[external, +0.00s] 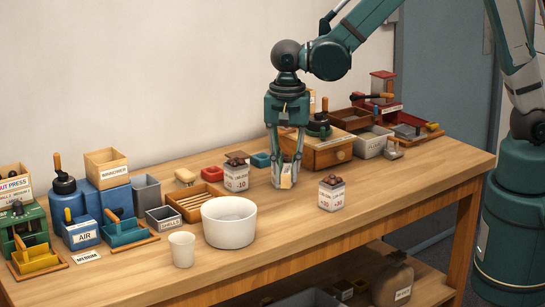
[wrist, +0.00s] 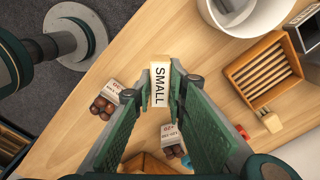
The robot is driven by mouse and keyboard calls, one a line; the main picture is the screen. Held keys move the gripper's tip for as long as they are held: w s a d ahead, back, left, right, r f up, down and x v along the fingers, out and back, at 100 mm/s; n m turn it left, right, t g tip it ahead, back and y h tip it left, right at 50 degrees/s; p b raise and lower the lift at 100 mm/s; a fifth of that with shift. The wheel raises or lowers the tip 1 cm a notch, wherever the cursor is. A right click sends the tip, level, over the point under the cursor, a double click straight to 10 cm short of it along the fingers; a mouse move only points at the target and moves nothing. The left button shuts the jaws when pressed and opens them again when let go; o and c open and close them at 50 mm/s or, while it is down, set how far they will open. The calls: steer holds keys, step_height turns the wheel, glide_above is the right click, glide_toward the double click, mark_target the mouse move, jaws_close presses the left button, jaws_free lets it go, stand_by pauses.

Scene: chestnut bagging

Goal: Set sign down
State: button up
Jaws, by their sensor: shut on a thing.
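My gripper (external: 286,178) points down over the middle of the table (external: 360,212) and is shut on a small wooden sign (external: 287,182). In the wrist view the sign (wrist: 159,85) reads "SMALL" and sits between the two green fingers (wrist: 160,88). In the external view its lower end is at or very close to the tabletop; I cannot tell whether it touches. The sign stands between two chestnut-filled boxes, one on the left (external: 236,178) and one on the right (external: 331,194).
A white bowl (external: 229,222) and a cup (external: 182,249) stand at the front left. A slatted wooden tray (external: 194,202) lies behind the bowl. A wooden drawer box (external: 314,154) is close behind my gripper. The tabletop at the right front is clear.

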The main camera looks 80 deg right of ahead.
steer(key=shift+f, duration=0.1)
stand_by(0.3)
glide_above(286, 219)
steer(key=shift+f, duration=2.85)
steer(key=shift+f+b, duration=0.35)
steer(key=shift+f, duration=1.7)
steer(key=shift+f, duration=0.2)
steer(key=o, duration=0.8)
steer(key=shift+c, duration=0.2)
steer(key=shift+r, duration=0.25)
steer(key=shift+r+p, duration=0.4)
steer(key=shift+r, duration=5.55)
